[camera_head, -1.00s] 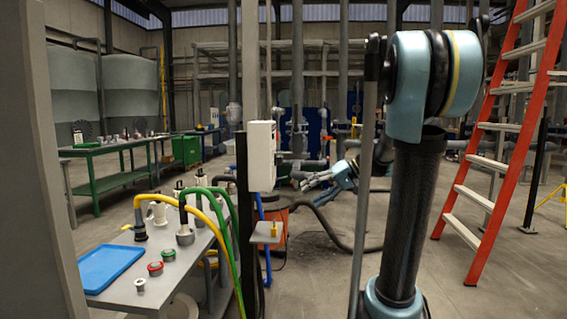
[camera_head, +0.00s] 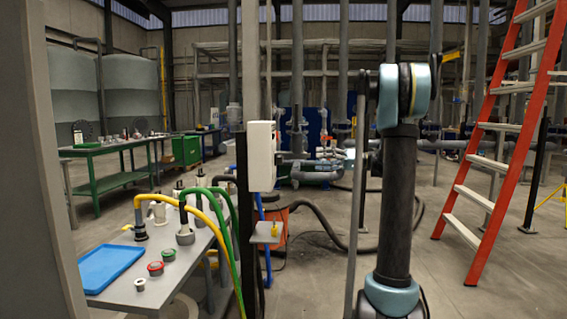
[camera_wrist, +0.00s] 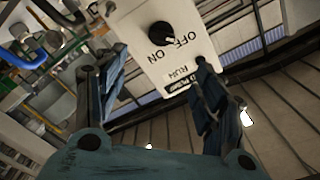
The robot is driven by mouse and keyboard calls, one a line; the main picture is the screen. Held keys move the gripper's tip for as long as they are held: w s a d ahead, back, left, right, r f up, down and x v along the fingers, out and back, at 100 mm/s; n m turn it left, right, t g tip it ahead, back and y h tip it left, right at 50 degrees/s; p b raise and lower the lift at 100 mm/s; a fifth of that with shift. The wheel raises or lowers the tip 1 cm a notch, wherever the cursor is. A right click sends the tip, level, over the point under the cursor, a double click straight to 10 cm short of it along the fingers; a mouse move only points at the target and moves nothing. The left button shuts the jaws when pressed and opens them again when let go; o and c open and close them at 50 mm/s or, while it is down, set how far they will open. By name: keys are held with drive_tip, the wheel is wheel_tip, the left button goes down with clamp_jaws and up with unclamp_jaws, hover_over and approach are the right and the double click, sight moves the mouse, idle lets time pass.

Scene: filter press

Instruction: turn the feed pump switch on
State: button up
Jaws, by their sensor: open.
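The white switch box (camera_wrist: 150,18) fills the upper middle of the wrist view, tilted and upside down. It carries a round black knob (camera_wrist: 161,34) with a small light pointer mark, near the OFF and ON lettering. I cannot tell surely which word the mark points at. A RUN label and a dark plate ending in "PUMP", partly hidden by a finger, lie below. In the head view, a white box (camera_head: 261,156) hangs on a post. My gripper (camera_wrist: 162,62) is open, its fingers apart on either side of the box's lower part, holding nothing. The knob appears beyond the fingertips.
A grey table (camera_head: 193,262) with a blue tray (camera_head: 108,266), buttons and yellow and green hoses stands left of the post. A small shelf (camera_head: 265,232) is below the box. An orange ladder (camera_head: 489,150) stands at right.

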sight(279, 160)
drive_tip(key=a, duration=1.6)
drive_tip(key=shift+w, duration=0.25)
drive_tip(key=shift+c, duration=0.5)
drive_tip(key=c, duration=0.9)
drive_tip(key=shift+c, duration=0.3)
